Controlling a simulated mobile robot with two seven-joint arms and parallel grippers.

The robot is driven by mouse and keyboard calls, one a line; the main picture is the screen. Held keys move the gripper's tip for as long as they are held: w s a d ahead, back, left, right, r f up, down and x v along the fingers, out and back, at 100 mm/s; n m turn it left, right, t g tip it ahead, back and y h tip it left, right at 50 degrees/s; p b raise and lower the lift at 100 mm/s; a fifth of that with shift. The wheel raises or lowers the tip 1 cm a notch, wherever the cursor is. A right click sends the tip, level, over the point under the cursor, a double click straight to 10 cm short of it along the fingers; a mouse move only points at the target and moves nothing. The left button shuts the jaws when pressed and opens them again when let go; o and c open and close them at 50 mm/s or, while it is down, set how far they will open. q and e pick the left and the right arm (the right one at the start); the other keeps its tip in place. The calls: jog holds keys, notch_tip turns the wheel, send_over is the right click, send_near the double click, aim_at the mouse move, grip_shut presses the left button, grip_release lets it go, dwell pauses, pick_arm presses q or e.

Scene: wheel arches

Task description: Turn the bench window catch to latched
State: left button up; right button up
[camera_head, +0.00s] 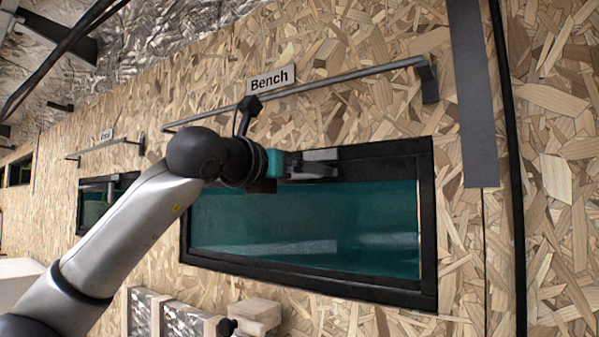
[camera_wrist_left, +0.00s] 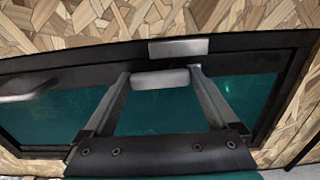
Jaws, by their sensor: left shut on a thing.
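The bench window (camera_head: 310,225) has a black frame and dark teal glass, below a sign reading Bench (camera_head: 271,79). My left gripper (camera_head: 322,165) reaches in from the left to the top of the window frame and mostly hides the catch in the head view. In the left wrist view, the grey catch (camera_wrist_left: 160,79) lies level between the two fingers of my left gripper (camera_wrist_left: 161,71), which is shut on it. A pale plate (camera_wrist_left: 178,48) sits on the frame just above the catch. My right gripper is not in view.
A grey rail (camera_head: 340,77) runs along the chipboard wall above the window. Another grey handle (camera_wrist_left: 25,91) shows at the left in the wrist view. A second window (camera_head: 95,208) lies further left. Pale blocks (camera_head: 254,312) stand below the bench window.

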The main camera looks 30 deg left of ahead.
pick_arm(q)
jog(key=shift+c, duration=0.9)
jog(key=n+b, duration=0.2)
jog(key=shift+f+b, duration=0.4)
jog(key=n+b, duration=0.2)
jog(key=shift+d+f+n, duration=0.1)
jog(key=shift+f+n, duration=0.15)
jog(key=shift+n, duration=0.15)
jog(key=n+b, duration=0.2)
jog(key=shift+d+f+n, duration=0.1)
jog(key=shift+f+n, duration=0.15)
jog(key=shift+n, duration=0.05)
jog(key=n+b, duration=0.1)
jog(key=n, duration=0.1)
jog(key=n+b, duration=0.1)
jog(key=d+n+b, duration=0.1)
jog(key=n, duration=0.1)
jog(key=shift+s+f+n, duration=0.1)
jog(key=shift+f+n, duration=0.2)
jog(key=shift+f, duration=0.05)
jog(key=shift+d+f+n+b, duration=0.15)
jog(key=shift+n+b, duration=0.45)
jog(key=shift+n, duration=0.6)
jog(key=shift+d+r+n+b, duration=0.1)
jog(key=shift+d+n+b, duration=0.15)
jog(key=shift+n+b, duration=0.65)
jog(key=shift+n+p, duration=0.3)
jog(key=shift+n, duration=0.1)
